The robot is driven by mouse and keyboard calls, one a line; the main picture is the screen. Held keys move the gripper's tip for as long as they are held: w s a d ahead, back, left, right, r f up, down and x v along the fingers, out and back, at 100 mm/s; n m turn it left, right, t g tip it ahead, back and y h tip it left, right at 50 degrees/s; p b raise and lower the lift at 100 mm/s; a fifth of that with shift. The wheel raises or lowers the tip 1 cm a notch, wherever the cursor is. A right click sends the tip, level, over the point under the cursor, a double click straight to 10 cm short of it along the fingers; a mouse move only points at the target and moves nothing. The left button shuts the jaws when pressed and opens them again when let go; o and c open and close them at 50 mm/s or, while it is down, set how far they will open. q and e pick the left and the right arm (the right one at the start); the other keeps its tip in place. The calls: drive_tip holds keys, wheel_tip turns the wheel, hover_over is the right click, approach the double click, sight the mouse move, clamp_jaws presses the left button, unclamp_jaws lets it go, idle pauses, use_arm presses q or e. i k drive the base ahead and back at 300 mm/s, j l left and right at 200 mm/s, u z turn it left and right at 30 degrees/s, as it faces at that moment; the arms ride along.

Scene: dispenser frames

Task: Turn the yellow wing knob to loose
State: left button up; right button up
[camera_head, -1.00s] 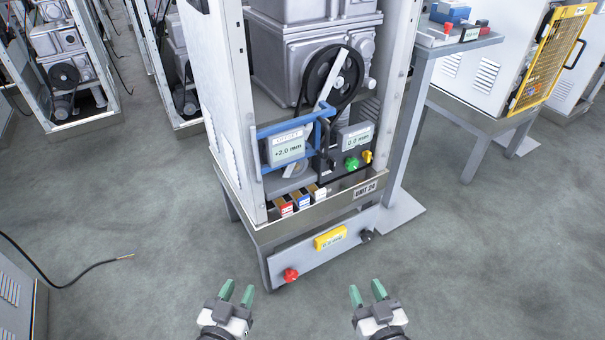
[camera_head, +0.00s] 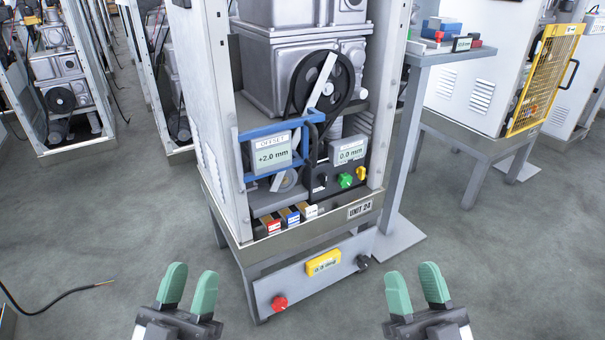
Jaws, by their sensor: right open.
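The small yellow wing knob (camera_head: 361,174) sits at the right end of the dark control panel inside the unit's frame, just right of a green knob (camera_head: 345,181). Its exact angle is too small to tell. My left gripper (camera_head: 188,287) is at the lower left, open and empty, its green fingertips pointing up and apart. My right gripper (camera_head: 416,287) is at the lower right, open and empty. Both grippers are well in front of the unit and touch nothing. The panel display (camera_head: 348,152) above the knobs reads 0.0 mm.
A blue-framed display (camera_head: 271,153) reads +2.0 mm, left of the panel. Red, blue and brown labelled blocks (camera_head: 290,216) sit on the ledge. A low plate with a red knob (camera_head: 280,303) and a yellow display (camera_head: 323,263) juts below. A grey stand (camera_head: 405,200) is at the right.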

sight(360, 171)
drive_tip(key=i+l, duration=0.2)
drive_tip(key=l, duration=0.25)
drive_tip(key=i+l+u, duration=0.15)
drive_tip(key=l, duration=0.25)
drive_tip(key=i+l, duration=0.25)
drive_tip(key=l, duration=0.2)
drive_tip(key=i+l+u, duration=0.1)
drive_tip(key=l, duration=0.35)
drive_tip(key=i+l+u, duration=0.1)
drive_tip(key=i+l, duration=0.15)
drive_tip(key=l, duration=0.2)
drive_tip(key=i+l, duration=0.15)
drive_tip(key=l, duration=0.35)
drive_tip(key=i+l+u, duration=0.15)
drive_tip(key=l, duration=0.3)
drive_tip(key=i+l, duration=0.15)
drive_tip(key=l, duration=0.35)
